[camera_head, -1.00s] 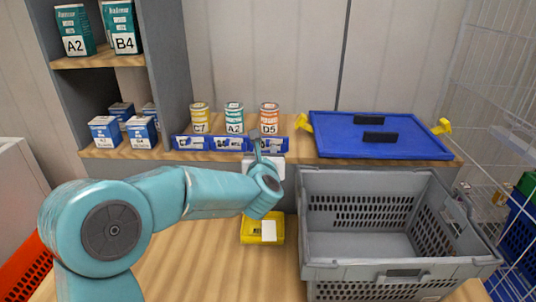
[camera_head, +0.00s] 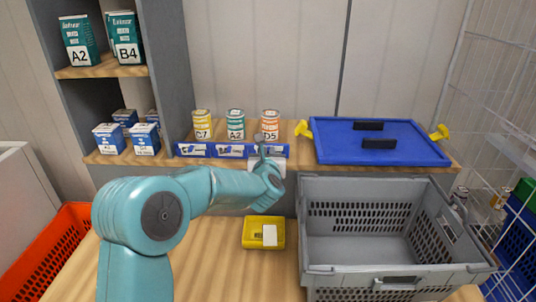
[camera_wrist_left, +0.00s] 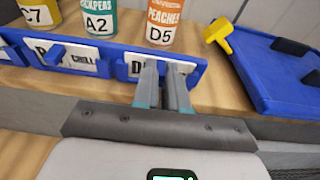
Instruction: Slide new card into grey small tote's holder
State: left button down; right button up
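A blue card rail (camera_head: 226,151) runs along the shelf's front edge below the cans and carries white cards with blue tabs. In the left wrist view the rail (camera_wrist_left: 25,54) shows a card (camera_wrist_left: 133,68) whose print starts with D, below the D5 can. My left gripper (camera_head: 262,146) is at the rail's right end. Its two fingers (camera_wrist_left: 164,72) stand apart in front of that card and partly cover it; contact with its tab is unclear. The grey tote (camera_head: 322,268) stands empty at the right; its front has a slot-like holder (camera_head: 397,283). My right gripper is out of view.
A yellow tray (camera_head: 250,241) holding a white piece (camera_head: 270,235) lies left of the tote. A blue lid (camera_head: 380,152) with yellow clips lies on the shelf. Cans (camera_head: 236,125) stand behind the rail. A wire cage (camera_head: 500,110) bounds the right; a red crate (camera_head: 40,255) is at left.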

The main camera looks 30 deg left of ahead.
pick_arm(q)
notch_tip(320, 180, up, 6)
jog(key=p, duration=0.3)
jog(key=shift+s+d, duration=0.2)
jog(key=shift+s, duration=0.15)
dwell(0.5)
